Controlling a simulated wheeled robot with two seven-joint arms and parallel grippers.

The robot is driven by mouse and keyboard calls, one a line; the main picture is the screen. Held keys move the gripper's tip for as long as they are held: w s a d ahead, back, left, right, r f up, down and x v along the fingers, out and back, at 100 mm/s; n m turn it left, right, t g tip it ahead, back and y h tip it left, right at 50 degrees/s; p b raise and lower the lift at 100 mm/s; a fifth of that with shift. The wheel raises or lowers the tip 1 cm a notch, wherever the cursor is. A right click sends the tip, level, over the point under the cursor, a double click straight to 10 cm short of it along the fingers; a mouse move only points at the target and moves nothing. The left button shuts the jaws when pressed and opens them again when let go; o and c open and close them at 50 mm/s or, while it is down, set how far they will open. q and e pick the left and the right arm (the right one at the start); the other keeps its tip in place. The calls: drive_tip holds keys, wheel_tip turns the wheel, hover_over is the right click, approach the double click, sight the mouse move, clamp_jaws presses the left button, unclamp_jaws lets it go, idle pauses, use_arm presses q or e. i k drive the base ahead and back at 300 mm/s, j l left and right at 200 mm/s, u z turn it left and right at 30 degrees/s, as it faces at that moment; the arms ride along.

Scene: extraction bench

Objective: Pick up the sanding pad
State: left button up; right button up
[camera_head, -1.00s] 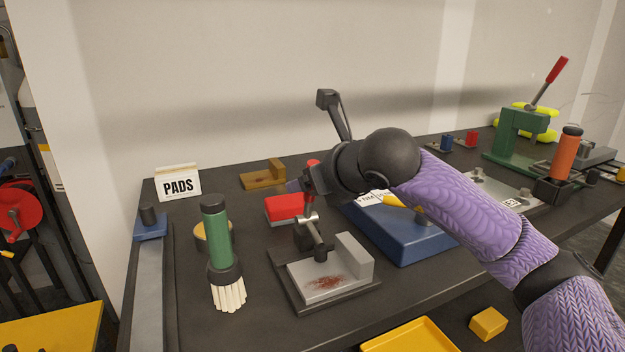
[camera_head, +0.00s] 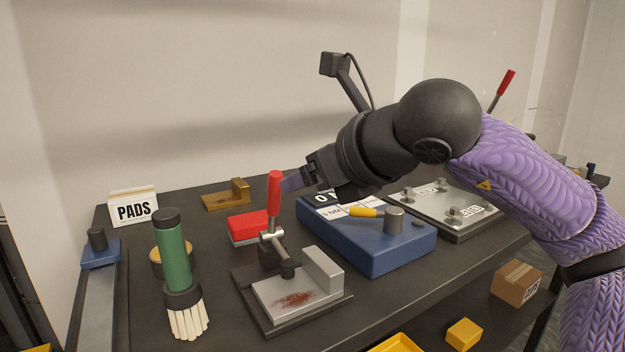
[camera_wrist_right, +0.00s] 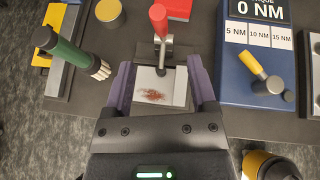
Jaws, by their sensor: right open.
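The likely sanding pad is a red block with a grey underside (camera_head: 247,228). It lies on the bench behind the toggle clamp, and part of it shows at the top edge of the right wrist view (camera_wrist_right: 179,9). My right gripper (camera_head: 291,183) is above the bench near the clamp's red handle, empty. In the right wrist view its two purple fingers (camera_wrist_right: 160,72) are spread apart, with the clamp's stained metal plate (camera_wrist_right: 178,93) between them below. The red block is beyond the fingertips, not between them. My left gripper is not in view.
The toggle clamp with its upright red handle (camera_head: 274,190) stands in front of the red block. A blue torque unit (camera_head: 385,262) is to the right. A green brush (camera_head: 174,255) and a PADS box (camera_head: 133,208) are to the left. A brown block (camera_head: 226,199) lies behind.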

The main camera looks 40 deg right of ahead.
sight(243, 229)
drive_tip(key=k+j, duration=0.1)
drive_tip(key=k, duration=0.9)
